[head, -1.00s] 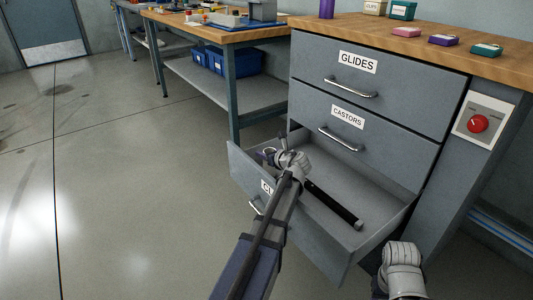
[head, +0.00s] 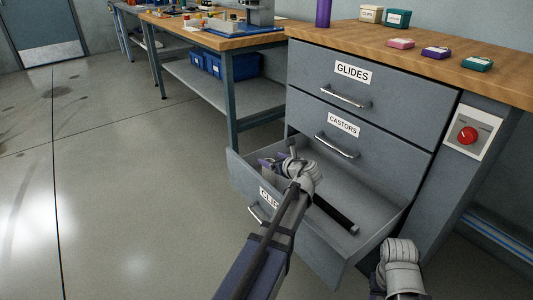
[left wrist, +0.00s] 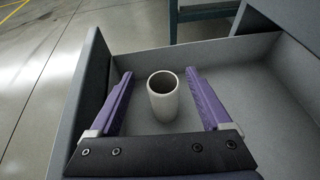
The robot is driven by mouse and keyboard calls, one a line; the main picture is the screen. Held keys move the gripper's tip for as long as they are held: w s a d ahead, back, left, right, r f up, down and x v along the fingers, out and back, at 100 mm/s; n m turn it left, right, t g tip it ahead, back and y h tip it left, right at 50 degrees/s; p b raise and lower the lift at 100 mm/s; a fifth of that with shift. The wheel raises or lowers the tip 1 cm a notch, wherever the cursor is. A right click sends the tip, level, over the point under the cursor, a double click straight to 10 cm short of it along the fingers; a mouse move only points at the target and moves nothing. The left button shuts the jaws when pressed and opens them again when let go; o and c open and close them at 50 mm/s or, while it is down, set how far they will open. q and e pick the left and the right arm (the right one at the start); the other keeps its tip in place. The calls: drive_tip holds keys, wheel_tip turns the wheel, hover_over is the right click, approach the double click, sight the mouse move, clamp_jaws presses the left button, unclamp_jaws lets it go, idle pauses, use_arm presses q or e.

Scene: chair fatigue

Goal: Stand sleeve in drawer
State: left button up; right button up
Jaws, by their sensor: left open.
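The bottom drawer (head: 375,208) of the cabinet is pulled open. The sleeve (left wrist: 163,97), a short off-white hollow tube, stands upright on the drawer floor, its open end facing up. My left gripper (left wrist: 162,78) is open inside the drawer, with one purple finger on each side of the sleeve and a visible gap to both. In the head view my left gripper (head: 271,163) is low at the drawer's left end, and my wrist hides the sleeve there. My right gripper is out of view; only part of my right arm shows at the lower right.
Drawers labelled CASTORS (head: 343,125) and GLIDES (head: 353,72) are shut above. Small boxes and a purple cylinder (head: 324,12) stand on the wooden top. The floor at left is clear.

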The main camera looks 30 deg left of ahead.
use_arm(q)
drive_tip(key=shift+p+v, duration=0.7)
drive_tip(key=shift+v, duration=2)
